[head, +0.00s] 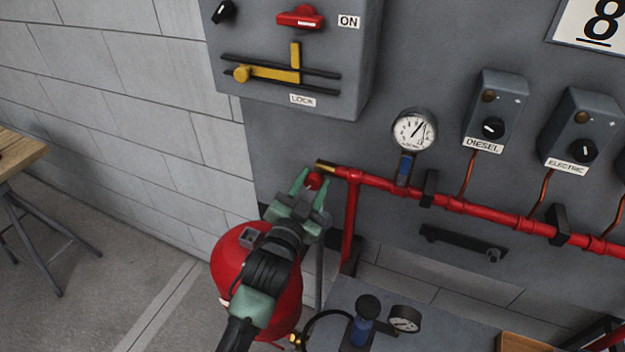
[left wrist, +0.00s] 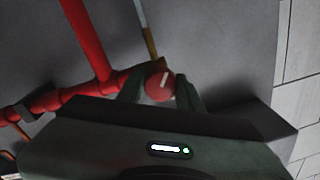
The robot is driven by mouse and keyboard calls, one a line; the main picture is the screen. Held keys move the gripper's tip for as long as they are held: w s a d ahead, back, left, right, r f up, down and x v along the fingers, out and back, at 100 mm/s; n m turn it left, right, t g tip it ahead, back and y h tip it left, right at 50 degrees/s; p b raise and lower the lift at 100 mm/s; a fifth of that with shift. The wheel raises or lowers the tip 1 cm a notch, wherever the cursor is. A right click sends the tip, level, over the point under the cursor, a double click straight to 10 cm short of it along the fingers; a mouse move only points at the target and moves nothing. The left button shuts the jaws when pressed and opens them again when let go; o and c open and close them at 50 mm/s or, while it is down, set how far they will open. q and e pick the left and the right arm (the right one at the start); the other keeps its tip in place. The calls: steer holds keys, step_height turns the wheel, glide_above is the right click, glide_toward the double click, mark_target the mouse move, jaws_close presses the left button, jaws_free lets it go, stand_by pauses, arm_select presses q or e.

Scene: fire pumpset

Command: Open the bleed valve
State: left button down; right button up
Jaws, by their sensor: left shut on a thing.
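The bleed valve's round red knob (head: 313,181) sits at the left end of the red pipe, just below a brass end piece (head: 325,166). My left gripper (head: 311,183) reaches up to it from below, with its green fingers on either side of the knob. In the left wrist view the red knob (left wrist: 160,84), with a pale mark on its face, sits between the two fingertips (left wrist: 161,88). The left gripper is shut on the knob. The finger contact is partly dark and hard to see. My right gripper is in neither view.
A red pipe (head: 480,215) runs right along the grey panel, with a pressure gauge (head: 414,130) above it. A red tank (head: 232,265) stands below my left arm. A grey box with a yellow lock lever (head: 270,73) hangs above. A wooden table (head: 18,155) is at far left.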

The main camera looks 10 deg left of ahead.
arm_select(q)
steer(key=shift+r+n+p, duration=0.2)
steer(key=shift+n+p, duration=0.1)
steer(key=shift+n, duration=0.6)
steer(key=c, duration=1)
jaws_free()
steer(key=shift+o, duration=0.2)
steer(key=shift+f, duration=0.15)
